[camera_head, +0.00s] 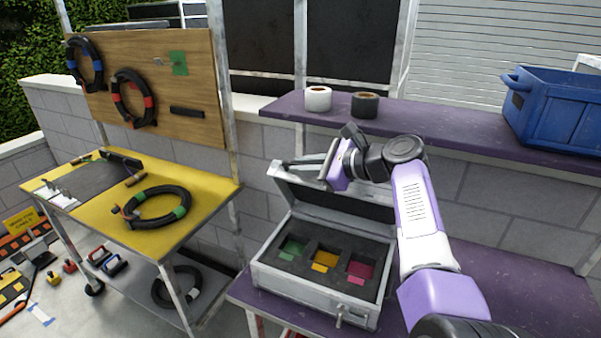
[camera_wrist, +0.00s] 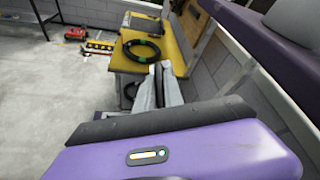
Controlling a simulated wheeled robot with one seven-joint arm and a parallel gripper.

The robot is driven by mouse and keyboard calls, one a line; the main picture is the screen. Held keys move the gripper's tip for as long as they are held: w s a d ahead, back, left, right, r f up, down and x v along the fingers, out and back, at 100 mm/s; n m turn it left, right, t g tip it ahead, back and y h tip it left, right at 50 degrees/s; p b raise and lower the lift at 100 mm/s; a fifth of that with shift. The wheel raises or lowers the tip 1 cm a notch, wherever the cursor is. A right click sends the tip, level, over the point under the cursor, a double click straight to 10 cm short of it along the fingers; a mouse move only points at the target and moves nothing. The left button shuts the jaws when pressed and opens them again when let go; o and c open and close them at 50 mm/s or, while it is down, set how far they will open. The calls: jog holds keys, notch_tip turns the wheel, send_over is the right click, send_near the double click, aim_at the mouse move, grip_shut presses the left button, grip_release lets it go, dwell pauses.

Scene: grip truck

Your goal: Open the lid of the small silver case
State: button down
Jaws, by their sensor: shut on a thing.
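The small silver case (camera_head: 316,290) stands on the lower purple bench. Its lid (camera_head: 294,182) is raised at the back, well off the base. Inside the base is dark foam with green, yellow and pink compartments. A latch (camera_head: 343,316) shows on the case's front. My gripper (camera_head: 300,163) is at the upper left edge of the lid and shut on it.
A purple shelf (camera_head: 440,128) behind the case holds a white roll (camera_head: 317,98), a black roll (camera_head: 365,104) and a blue crate (camera_head: 560,108). A yellow cart (camera_head: 205,188) with a coiled cable (camera_head: 157,205) stands to the left. The bench right of my arm looks clear.

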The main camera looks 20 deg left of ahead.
jog(key=shift+w+r, duration=0.15)
jog(key=shift+w, duration=0.3)
jog(key=c, duration=1.5)
grip_release()
jog(key=shift+o, duration=0.2)
jog(key=shift+d, duration=0.15)
